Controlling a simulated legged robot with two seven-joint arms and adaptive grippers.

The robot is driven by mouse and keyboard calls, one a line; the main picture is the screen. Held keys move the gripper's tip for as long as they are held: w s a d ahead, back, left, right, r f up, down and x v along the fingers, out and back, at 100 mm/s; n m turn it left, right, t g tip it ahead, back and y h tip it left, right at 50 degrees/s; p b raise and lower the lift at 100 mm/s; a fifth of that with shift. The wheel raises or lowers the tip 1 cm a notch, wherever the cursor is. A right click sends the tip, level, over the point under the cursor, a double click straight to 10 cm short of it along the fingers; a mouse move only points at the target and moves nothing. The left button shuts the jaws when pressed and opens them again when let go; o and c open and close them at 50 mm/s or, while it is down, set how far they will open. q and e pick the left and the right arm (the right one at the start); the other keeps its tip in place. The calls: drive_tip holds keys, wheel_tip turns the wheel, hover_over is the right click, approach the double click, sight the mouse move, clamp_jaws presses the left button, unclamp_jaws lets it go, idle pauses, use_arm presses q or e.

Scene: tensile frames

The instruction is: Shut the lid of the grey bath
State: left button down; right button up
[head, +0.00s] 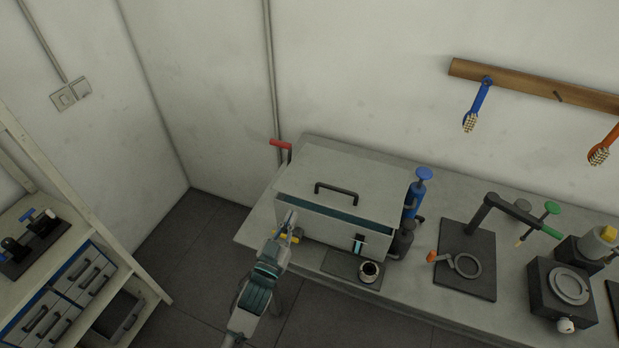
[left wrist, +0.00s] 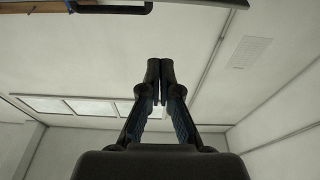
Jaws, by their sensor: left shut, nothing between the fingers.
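The grey bath (head: 320,222) stands on the bench, a box with a flat grey lid (head: 350,176) that carries a black handle (head: 335,189). The lid is slightly raised at the front; a dark teal gap shows between its front edge and the front wall. My left gripper (head: 291,220) is at the bath's front left, just below the lid's front edge, fingers together and empty. Whether it touches the bath cannot be told. In the left wrist view the shut fingers (left wrist: 160,75) point up, and a black handle (left wrist: 110,7) shows at the top edge. My right gripper is not in view.
A red-handled valve (head: 281,145) is behind the bath's left end. A blue-topped cylinder (head: 416,190) stands close at its right. A small dark pot (head: 369,271) sits in front. A black stand (head: 467,262) is farther right, and shelves (head: 60,270) are at left.

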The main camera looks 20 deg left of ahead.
use_arm(q)
drive_tip(key=p+x, duration=0.3)
drive_tip(key=x, duration=0.7)
drive_tip(key=f, duration=0.2)
drive_tip(key=s+f, duration=0.1)
drive_tip(key=f, duration=0.1)
drive_tip(key=shift+a, duration=0.25)
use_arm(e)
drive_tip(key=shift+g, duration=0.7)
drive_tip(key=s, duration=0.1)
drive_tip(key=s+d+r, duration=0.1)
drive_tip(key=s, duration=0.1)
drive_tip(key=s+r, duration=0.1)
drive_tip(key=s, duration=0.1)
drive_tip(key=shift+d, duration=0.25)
